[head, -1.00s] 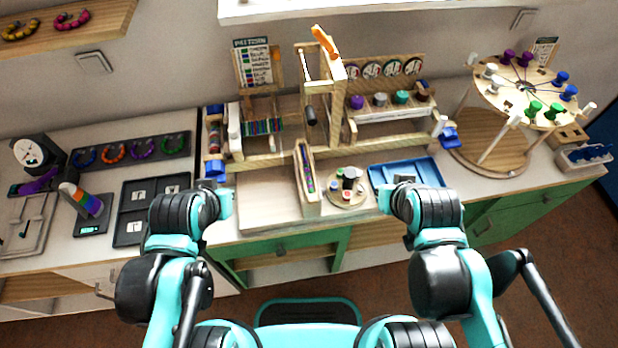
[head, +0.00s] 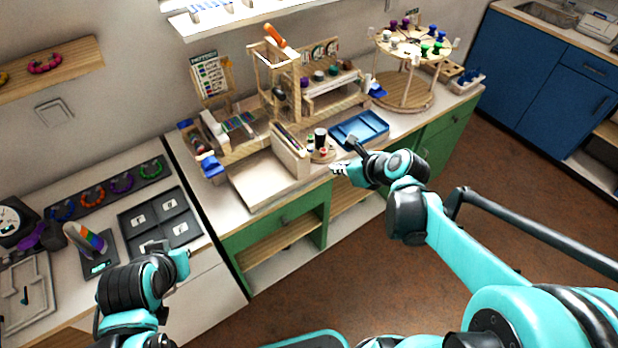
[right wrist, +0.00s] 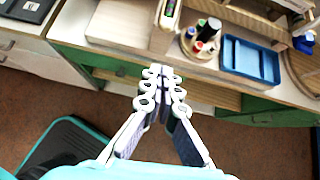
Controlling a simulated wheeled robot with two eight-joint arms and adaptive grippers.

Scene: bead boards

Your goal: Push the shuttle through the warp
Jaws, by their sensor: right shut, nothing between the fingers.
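The wooden bead loom (head: 262,140) stands on the counter, with a small patch of coloured warp (head: 240,124) at its left part. A narrow wooden holder with coloured contents (head: 290,142) stands at its front; it also shows in the right wrist view (right wrist: 169,14). I cannot tell for certain which piece is the shuttle. My right gripper (head: 338,169) is shut and empty, in front of the counter edge, apart from the loom; its fingers show in the right wrist view (right wrist: 160,74). My left gripper (head: 155,247) is low at left, mostly hidden by its arm.
A round board with small spools and a dark bottle (head: 322,152) and a blue tray (head: 358,129) lie right of the holder. A spool carousel (head: 410,45) stands farther right. Dark trays (head: 160,222) lie on the left counter. The pale board (head: 262,183) before the loom is bare.

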